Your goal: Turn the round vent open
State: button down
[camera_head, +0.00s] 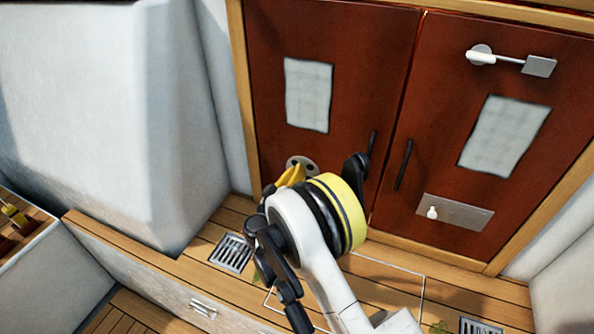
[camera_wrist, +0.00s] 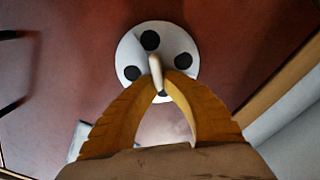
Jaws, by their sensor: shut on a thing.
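The round vent (camera_head: 306,164) is a pale disc with dark holes, low on the left red door. In the wrist view the vent (camera_wrist: 187,41) shows several round black holes and a pale knob (camera_wrist: 156,66) sticking out from its middle. My gripper (camera_wrist: 158,82) has its yellow fingers shut on this knob, with the tips on either side of it. In the head view my gripper (camera_head: 289,176) reaches the vent from below, and my wrist hides part of the vent and the fingertips. One lower hole is partly hidden behind the fingers.
The left red door (camera_head: 345,60) and right red door (camera_head: 450,90) carry black handles (camera_head: 403,165) and pale panels. A latch (camera_head: 510,60) is at the upper right, and a metal plate with a knob (camera_head: 460,213) lower down. A floor grate (camera_head: 231,253) lies left of my arm. A white block stands at left.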

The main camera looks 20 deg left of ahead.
jog(key=shift+n, duration=0.4)
jog(key=c, duration=1.5)
grip_release()
jog(key=shift+f, duration=0.1)
jog(key=s+a, duration=0.1)
jog(key=s, duration=1.1)
